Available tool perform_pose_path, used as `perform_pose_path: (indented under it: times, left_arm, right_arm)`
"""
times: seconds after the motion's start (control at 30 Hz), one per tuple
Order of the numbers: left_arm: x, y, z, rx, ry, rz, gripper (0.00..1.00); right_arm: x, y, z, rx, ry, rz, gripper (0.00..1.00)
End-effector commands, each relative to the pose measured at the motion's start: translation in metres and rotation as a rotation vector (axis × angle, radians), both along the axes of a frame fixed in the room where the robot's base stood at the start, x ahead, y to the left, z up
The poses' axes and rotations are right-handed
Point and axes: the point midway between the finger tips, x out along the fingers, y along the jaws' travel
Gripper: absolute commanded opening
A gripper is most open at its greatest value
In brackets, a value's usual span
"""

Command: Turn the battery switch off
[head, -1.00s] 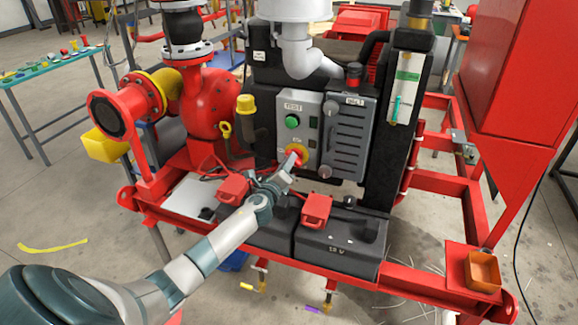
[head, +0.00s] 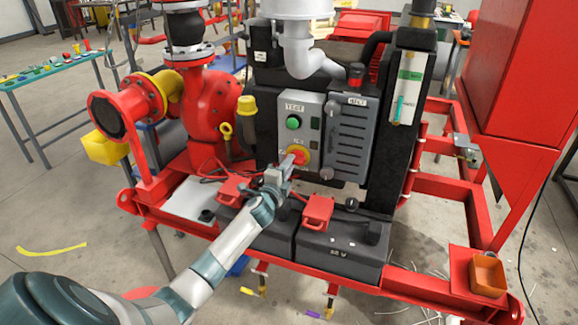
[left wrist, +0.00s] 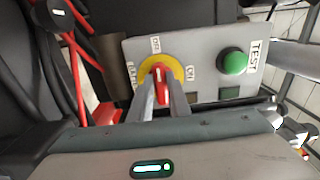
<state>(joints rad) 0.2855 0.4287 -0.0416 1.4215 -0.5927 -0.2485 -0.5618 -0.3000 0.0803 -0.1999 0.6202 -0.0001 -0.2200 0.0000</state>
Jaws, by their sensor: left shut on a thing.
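The battery switch (head: 299,156) is a red handle on a yellow disc, low on the grey control panel. It also shows in the left wrist view (left wrist: 160,75), where the handle stands upright between my fingers with its white mark toward the OFF label (left wrist: 155,45). The ON label (left wrist: 191,76) is to the right of the disc. My left gripper (head: 289,168) reaches the switch from below, its fingers (left wrist: 162,98) shut on the handle and hiding its lower part. My right gripper is not in view.
A green TEST button (head: 293,122) sits above the switch. Black batteries (head: 340,251) with red terminal covers (head: 318,212) lie below the panel, close to my left arm. Red cables run left of my gripper. A red pump body (head: 209,105) stands to the left.

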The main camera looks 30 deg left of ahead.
Motion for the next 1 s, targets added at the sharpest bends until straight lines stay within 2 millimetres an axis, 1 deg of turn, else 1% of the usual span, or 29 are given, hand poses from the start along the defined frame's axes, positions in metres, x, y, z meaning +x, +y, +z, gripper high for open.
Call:
perform_pose_path:
  times: [0.43, 0.47, 0.5, 0.53, 0.83, 1.0]
  left_arm:
    - [-0.0004, 0.0006, -0.0008, -0.014, -0.002, 0.001, 0.00]
    - [-0.0003, 0.0007, -0.0008, -0.014, -0.002, 0.001, 0.23]
    - [-0.0003, 0.0007, -0.0008, -0.014, -0.002, 0.001, 0.33]
    - [-0.0002, 0.0006, -0.0008, -0.014, -0.002, 0.001, 0.35]
    - [-0.0005, 0.0002, -0.0005, -0.012, -0.002, 0.000, 0.35]
    - [-0.0056, -0.0009, -0.0011, -0.011, -0.002, 0.000, 0.35]
  right_arm:
    - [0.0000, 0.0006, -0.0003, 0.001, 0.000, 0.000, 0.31]
    - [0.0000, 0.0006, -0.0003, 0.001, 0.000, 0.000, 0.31]
    - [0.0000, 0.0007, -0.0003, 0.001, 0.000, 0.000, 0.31]
    - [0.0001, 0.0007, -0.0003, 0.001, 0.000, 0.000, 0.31]
    - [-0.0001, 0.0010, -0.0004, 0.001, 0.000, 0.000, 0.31]
    - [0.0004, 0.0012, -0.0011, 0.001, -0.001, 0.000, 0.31]
